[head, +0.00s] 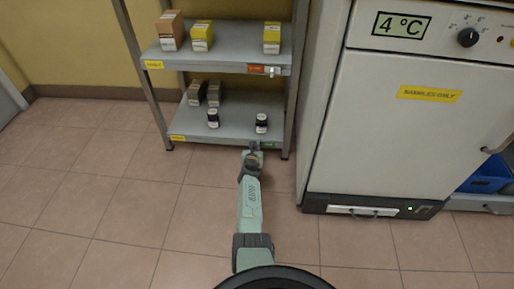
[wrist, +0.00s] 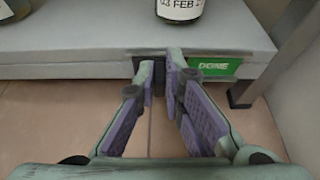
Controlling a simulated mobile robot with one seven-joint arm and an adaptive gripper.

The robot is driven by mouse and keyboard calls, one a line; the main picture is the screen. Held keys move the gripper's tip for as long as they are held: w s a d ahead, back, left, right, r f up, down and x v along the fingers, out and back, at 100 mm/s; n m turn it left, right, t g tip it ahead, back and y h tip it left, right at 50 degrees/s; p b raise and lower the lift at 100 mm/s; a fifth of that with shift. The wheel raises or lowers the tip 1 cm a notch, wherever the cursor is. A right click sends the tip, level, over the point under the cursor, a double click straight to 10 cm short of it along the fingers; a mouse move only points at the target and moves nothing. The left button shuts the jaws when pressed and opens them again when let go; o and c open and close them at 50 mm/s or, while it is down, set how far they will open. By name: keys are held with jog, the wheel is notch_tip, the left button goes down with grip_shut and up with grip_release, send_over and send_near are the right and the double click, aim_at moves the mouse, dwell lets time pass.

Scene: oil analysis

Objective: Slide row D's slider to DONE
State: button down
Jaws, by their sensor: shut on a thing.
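The lower shelf (head: 232,130) of the grey rack has a slider strip on its front edge, near the right end. A green DONE label (wrist: 214,67) shows there, just right of my fingertips; its green also shows in the head view (head: 270,145). My gripper (wrist: 161,75) is at this edge, with its fingertips close together and shut on row D's slider, which is mostly hidden between them. In the head view my gripper (head: 254,147) reaches the shelf edge from below, left of the green.
Dark-capped jars (head: 262,123) and small boxes (head: 196,93) stand on the lower shelf. The upper shelf has an orange-red label (head: 255,69) on its edge. A rack post (wrist: 277,62) is right of the DONE label. A white cabinet (head: 400,130) stands at right; the floor is clear.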

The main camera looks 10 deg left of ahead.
jog(key=shift+a, duration=0.25)
jog(key=c, duration=2)
grip_release()
jog(key=shift+a, duration=0.1)
jog(key=shift+o, duration=0.2)
